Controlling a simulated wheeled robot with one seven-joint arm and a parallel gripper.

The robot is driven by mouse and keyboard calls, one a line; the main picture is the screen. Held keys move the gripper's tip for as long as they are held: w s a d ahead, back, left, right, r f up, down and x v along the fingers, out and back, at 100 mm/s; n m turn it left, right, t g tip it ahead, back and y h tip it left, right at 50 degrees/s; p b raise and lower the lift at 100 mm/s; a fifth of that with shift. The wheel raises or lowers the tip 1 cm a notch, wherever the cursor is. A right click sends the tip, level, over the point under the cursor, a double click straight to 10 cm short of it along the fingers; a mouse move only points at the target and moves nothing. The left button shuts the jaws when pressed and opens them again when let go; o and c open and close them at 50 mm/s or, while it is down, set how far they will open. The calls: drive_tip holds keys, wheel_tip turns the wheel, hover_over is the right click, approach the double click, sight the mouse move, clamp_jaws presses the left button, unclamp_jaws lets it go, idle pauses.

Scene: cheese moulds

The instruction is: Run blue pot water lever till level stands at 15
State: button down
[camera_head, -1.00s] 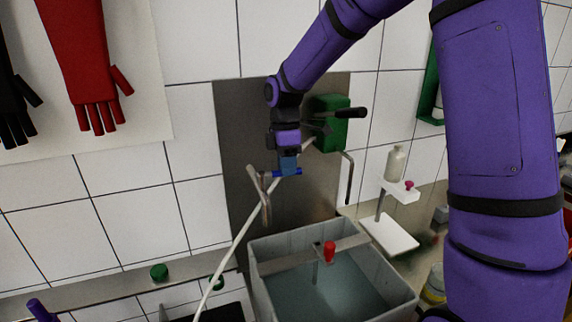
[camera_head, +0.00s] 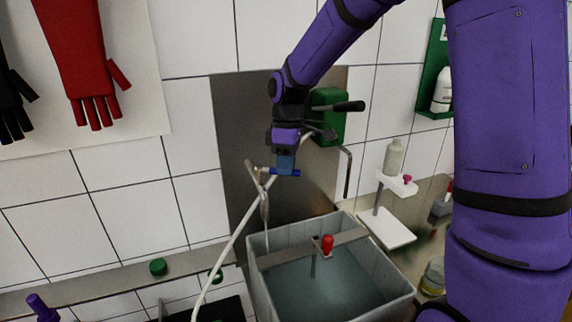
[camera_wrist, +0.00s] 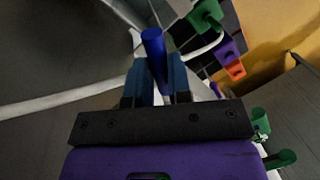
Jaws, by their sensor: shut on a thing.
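The blue lever (camera_head: 287,172) belongs to a tap fixture (camera_head: 262,178) with a pale hose, in front of the steel wall plate. My gripper (camera_head: 284,164) is shut on the lever from above. In the wrist view the blue lever (camera_wrist: 154,45) stands between the two blue fingers of my gripper (camera_wrist: 155,80). A grey tub (camera_head: 372,312) below holds water (camera_head: 325,288). A crossbar (camera_head: 295,255) spans the tub and carries a red-topped gauge (camera_head: 327,245) reaching down to the water. I cannot read any level mark.
A green box with a black handle (camera_head: 345,106) is on the steel plate, with a bent pipe (camera_head: 347,170) beside it. A white stand (camera_head: 388,228) with a bottle (camera_head: 393,157) is right of the tub.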

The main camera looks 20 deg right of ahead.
drive_tip(key=c, duration=1.1)
unclamp_jaws()
drive_tip(key=shift+o, duration=0.2)
wheel_tip(320, 180, up, 11)
drive_tip(key=w+d, duration=0.1)
drive_tip(key=w, duration=0.1)
drive_tip(key=shift+f, duration=0.2)
